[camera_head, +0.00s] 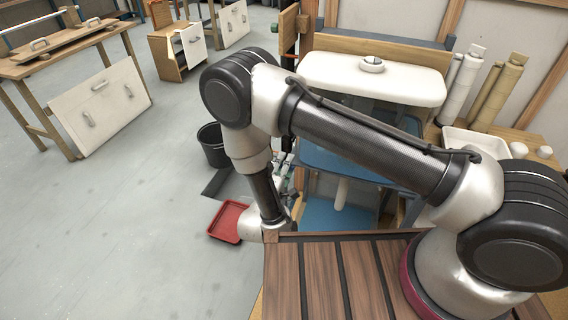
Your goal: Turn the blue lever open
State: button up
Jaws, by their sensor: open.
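The blue lever cannot be made out in this view; my arm covers part of the cabinet area where pipework would show. My gripper (283,178) is only partly visible beyond my wrist, at the left side of the sink cabinet. It is open, but its fingertips are small and partly hidden, so I cannot tell whether they touch anything. The cabinet has a white sink top (375,78) and blue panels (340,215) below, with a pale vertical pipe (341,193) inside.
A red tray (227,222) and a black bucket (212,146) stand on the floor left of my wrist. A white bin (468,144) and upright rolls or pipes (497,92) stand at the right. A wooden bench (72,58) is far left. The left floor is mostly clear.

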grip_shut()
